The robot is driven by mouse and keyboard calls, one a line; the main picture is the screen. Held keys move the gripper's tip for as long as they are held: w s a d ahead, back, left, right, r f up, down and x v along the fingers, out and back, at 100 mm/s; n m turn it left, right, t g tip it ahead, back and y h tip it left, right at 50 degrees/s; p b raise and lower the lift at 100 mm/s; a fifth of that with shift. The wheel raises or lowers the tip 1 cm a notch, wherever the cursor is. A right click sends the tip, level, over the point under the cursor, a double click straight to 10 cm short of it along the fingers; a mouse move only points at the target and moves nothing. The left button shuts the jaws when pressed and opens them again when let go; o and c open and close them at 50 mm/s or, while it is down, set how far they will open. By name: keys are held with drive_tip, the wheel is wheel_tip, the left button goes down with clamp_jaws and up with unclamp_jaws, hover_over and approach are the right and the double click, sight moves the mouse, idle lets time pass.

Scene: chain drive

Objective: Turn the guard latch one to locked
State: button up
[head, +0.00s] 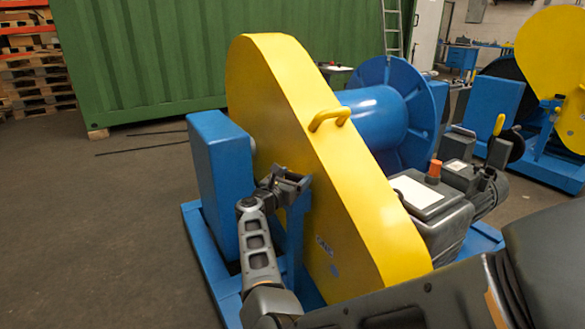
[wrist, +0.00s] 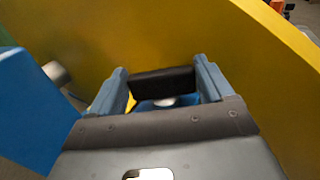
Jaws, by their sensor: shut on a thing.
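The yellow chain guard (head: 290,110) stands upright on the blue machine frame; its face also fills much of the wrist view (wrist: 170,30). My gripper (head: 293,183) is at the guard's left face, low down, beside a blue post. In the wrist view my gripper's two fingers (wrist: 163,82) stand on either side of a black bar, which looks like the handle of the guard latch (wrist: 162,83). The fingers are shut on it. A blue part with a pale round piece shows just below the bar. In the head view my gripper hides the latch, and I cannot read its turn.
A blue bearing block (head: 215,185) stands close to the left of my arm. The yellow guard handle (head: 330,118) sticks out above. A blue drum (head: 375,115) and a grey motor (head: 470,175) are behind the guard. Open floor (head: 100,220) lies to the left.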

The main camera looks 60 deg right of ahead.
drive_tip(key=shift+s+n+t+p, duration=0.2)
drive_tip(key=shift+n+t+p, duration=1.2)
drive_tip(key=shift+t, duration=0.9)
drive_tip(key=shift+y, duration=0.3)
drive_tip(key=o, duration=0.9)
drive_tip(key=shift+o, duration=0.2)
drive_tip(key=shift+f+b, duration=0.1)
drive_tip(key=shift+b, duration=0.2)
